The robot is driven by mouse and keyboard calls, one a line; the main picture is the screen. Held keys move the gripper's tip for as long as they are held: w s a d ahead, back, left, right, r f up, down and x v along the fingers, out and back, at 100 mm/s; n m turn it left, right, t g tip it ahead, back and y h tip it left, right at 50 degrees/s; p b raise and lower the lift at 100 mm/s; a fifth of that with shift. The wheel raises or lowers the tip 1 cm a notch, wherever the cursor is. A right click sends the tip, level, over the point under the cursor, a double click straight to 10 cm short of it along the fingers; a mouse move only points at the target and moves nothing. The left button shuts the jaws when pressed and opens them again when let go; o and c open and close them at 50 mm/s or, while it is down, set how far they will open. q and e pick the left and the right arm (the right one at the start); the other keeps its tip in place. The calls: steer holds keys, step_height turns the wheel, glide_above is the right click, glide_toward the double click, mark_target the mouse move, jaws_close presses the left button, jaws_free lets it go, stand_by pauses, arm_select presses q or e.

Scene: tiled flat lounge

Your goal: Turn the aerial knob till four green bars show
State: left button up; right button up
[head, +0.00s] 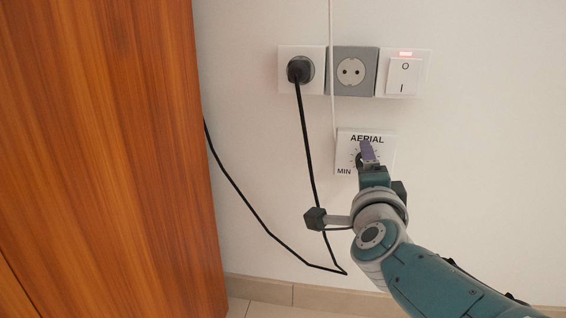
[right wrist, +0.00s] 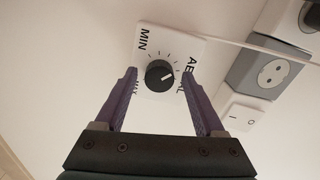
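The aerial knob (right wrist: 160,73) is a round black dial with a white pointer mark, on a white wall plate (right wrist: 190,52) lettered AERIAL, MIN and MAX. In the right wrist view the mark points toward the AERIAL lettering. My right gripper (right wrist: 159,75) is open, one purple finger on each side of the knob, with visible gaps to it. In the head view my right gripper (head: 367,152) covers most of the knob and part of the plate (head: 345,140). My left gripper is in neither view. No green bars or screen show.
Above the plate are a socket with a black plug (head: 299,70), an empty grey socket (head: 351,72) and a rocker switch (head: 404,76) with a red light. A black cable (head: 307,150) hangs left of the plate. A wooden cabinet (head: 100,160) stands at left.

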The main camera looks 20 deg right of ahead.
steer(key=p+v, duration=0.5)
steer(key=v, duration=0.5)
stand_by(0.4)
